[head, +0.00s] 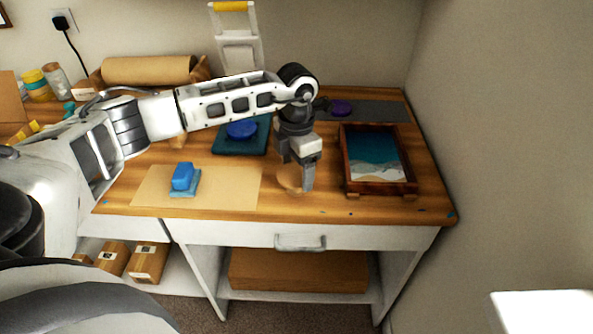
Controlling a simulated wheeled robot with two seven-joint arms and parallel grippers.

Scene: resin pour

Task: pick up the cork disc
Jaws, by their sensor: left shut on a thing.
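The cork disc (287,181) is a tan round piece near the front of the wooden desk, right of the brown paper sheet. My left gripper (306,187) points down at it and is shut on it. The gripper's fingers hide the disc's right part. I cannot tell whether the disc still touches the desk. My right gripper is not in view.
A framed resin tray (345,165) stands close to the right of my left gripper. A blue block (183,176) lies on the brown paper (232,187). A blue round piece (242,129) sits on a dark teal mat (229,147) behind. A paper roll (150,69) lies at the back.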

